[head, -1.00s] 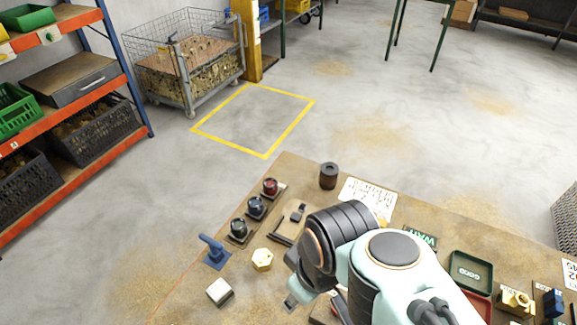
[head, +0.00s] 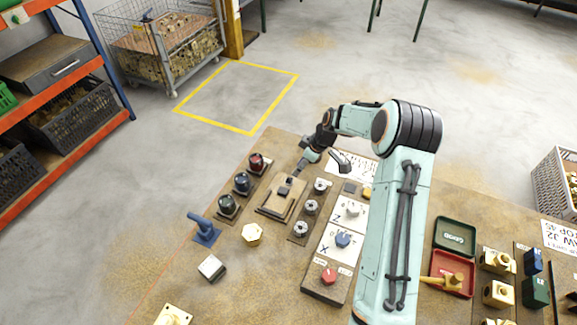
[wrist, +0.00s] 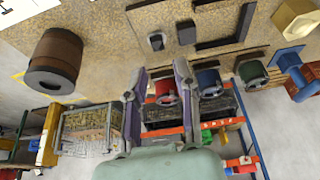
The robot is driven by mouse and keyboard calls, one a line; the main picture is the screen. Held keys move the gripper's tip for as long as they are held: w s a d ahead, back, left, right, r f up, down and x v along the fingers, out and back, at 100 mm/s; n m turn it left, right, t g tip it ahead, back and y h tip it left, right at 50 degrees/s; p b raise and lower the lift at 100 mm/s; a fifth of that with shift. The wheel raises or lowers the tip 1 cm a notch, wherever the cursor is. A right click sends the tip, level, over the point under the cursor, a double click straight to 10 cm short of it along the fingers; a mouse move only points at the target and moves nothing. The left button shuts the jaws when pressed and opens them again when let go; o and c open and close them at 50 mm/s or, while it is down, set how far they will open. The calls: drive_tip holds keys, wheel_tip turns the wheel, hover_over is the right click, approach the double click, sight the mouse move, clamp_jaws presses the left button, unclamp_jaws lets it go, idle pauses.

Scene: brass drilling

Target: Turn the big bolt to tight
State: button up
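A brass hexagonal bolt head (head: 252,234) sits on the near left part of the bench, right of a blue lever. It also shows at the top right corner of the wrist view (wrist: 298,18), partly cut off. My gripper (head: 299,168) is over the far part of the bench, beyond the bolt and apart from it, near a flat plate with a dark latch. In the wrist view the two fingers (wrist: 160,80) are apart with nothing between them. They point towards a row of round knobs.
The blue lever (head: 205,230) and a row of dark and red knobs (head: 241,182) stand near the bolt. The latch plate (head: 283,199) and a column of small dials (head: 311,206) lie further right. A brown cylinder (wrist: 55,62) stands at left in the wrist view.

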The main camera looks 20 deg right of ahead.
sight(292, 181)
drive_tip(key=shift+s+d+f, duration=0.1)
drive_tip(key=shift+d+f, duration=0.25)
drive_tip(key=shift+f, duration=0.05)
drive_tip(key=x, duration=0.6)
drive_tip(key=shift+a, duration=0.1)
clamp_jaws()
